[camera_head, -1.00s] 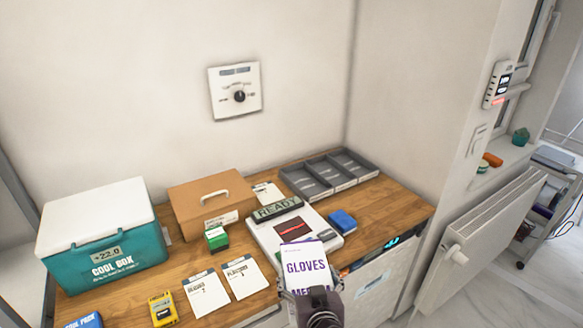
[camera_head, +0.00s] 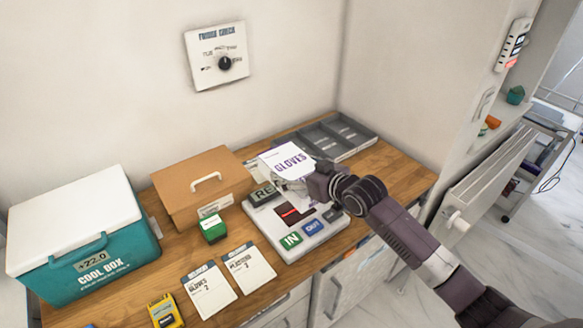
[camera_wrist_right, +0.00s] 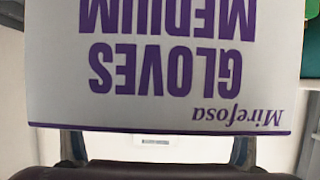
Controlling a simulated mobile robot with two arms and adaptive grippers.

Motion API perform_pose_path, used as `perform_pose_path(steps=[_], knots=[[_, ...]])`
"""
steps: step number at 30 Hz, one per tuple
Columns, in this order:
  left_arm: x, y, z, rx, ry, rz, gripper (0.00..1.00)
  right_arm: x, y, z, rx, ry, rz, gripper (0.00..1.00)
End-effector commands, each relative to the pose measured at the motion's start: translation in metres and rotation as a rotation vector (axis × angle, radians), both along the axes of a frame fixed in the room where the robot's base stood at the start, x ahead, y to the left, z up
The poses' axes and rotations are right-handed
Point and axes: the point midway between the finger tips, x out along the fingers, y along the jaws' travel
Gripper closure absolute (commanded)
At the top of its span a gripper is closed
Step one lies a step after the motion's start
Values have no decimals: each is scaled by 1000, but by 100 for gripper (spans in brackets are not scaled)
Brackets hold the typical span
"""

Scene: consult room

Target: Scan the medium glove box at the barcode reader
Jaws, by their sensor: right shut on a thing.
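The medium glove box (camera_head: 287,160) is white with purple lettering and is held in my right gripper (camera_head: 308,183) above the barcode reader. It fills much of the right wrist view (camera_wrist_right: 165,60), with "GLOVES MEDIUM" upside down. My right gripper is shut on it. The barcode reader (camera_head: 312,240) is a white unit on the counter with a dark window glowing red (camera_head: 291,212), an IN button and an OUT button. Its display is partly hidden by the box and gripper; only "RE" shows. My left gripper is not in view.
A cool box (camera_head: 85,240), a brown case (camera_head: 170,195), a green box (camera_head: 213,229), two cards (camera_head: 210,290) and a yellow device (camera_head: 165,311) stand left of the reader. A grey tray (camera_head: 345,135) lies behind it. A radiator (camera_head: 490,180) is at the right.

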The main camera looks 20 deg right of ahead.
Motion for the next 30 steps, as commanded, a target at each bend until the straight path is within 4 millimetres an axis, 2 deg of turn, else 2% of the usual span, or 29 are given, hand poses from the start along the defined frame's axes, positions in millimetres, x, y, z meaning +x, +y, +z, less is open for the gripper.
perform_pose_path(steps=[18, 25, 30], knots=[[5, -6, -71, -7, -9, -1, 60, 0, 0, -72, 1, -4, -1, 56], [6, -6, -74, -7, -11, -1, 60, 0, 0, -76, 1, -4, -1, 56], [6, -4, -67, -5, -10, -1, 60, 0, 0, -68, 1, -5, -1, 56]])
